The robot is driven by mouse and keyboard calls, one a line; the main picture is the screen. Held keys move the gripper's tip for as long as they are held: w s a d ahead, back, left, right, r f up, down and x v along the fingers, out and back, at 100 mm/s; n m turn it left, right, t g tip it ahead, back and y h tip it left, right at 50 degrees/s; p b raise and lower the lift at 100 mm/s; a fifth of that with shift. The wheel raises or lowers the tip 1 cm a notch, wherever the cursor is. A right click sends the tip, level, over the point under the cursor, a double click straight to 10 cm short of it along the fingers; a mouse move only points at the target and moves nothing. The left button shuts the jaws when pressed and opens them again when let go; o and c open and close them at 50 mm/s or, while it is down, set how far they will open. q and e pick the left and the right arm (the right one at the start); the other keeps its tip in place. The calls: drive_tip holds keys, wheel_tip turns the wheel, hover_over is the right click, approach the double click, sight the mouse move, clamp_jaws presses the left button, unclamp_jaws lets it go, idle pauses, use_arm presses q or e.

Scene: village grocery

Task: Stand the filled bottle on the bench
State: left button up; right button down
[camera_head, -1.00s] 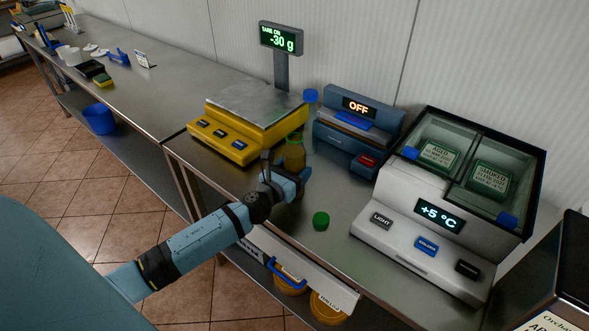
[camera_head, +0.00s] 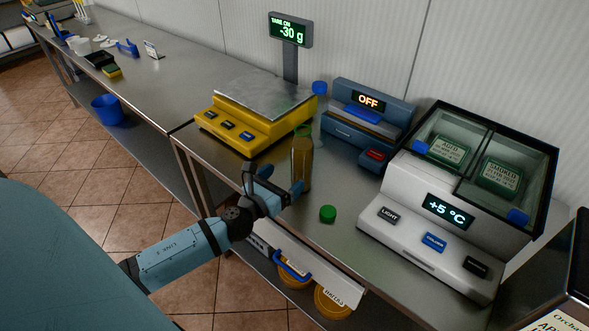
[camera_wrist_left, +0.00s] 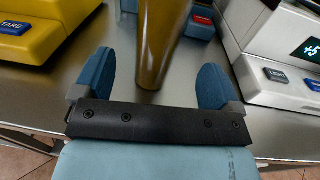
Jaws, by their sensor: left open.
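The filled bottle (camera_head: 302,165), amber-brown with a green ring at its neck, stands upright on the steel bench (camera_head: 282,222), in front of the yellow scale. In the left wrist view the bottle (camera_wrist_left: 158,45) is between the two blue fingers, with a gap on each side. My left gripper (camera_head: 276,182) is open at the near side of the bottle, low by the bench's front edge. The bottle's top is cut off in the wrist view. My right gripper does not show.
A green cap (camera_head: 328,214) lies on the bench right of the bottle. The yellow scale (camera_head: 235,131) reads -30 g. A blue sealing machine (camera_head: 362,125) showing OFF and a chilled display case (camera_head: 440,215) stand behind and right. A blue-capped clear bottle (camera_head: 320,88) stands behind.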

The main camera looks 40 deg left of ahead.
use_arm(q)
drive_tip(key=s, duration=0.3)
drive_tip(key=shift+s+d+f+n, duration=0.15)
drive_tip(key=shift+s+f+n, duration=0.15)
drive_tip(key=shift+f+n, duration=0.1)
drive_tip(key=s+d+f+n+g+h, duration=0.1)
drive_tip(key=s+d+f+n, duration=0.3)
drive_tip(key=n, duration=0.6)
drive_tip(key=s+d+f+n+g+h, duration=0.1)
drive_tip(key=s+d+f+n+g, duration=0.2)
drive_tip(key=n, duration=0.8)
drive_tip(key=s+d+f+n+g+h, duration=0.1)
drive_tip(key=s+d+f+n+g, duration=0.2)
drive_tip(key=s+d+f+n, duration=0.4)
drive_tip(key=d+f+n, duration=0.2)
drive_tip(key=d+n, duration=0.1)
drive_tip(key=n, duration=0.1)
drive_tip(key=shift+s+f, duration=0.25)
drive_tip(key=shift+f, duration=0.15)
drive_tip(key=shift+d, duration=0.1)
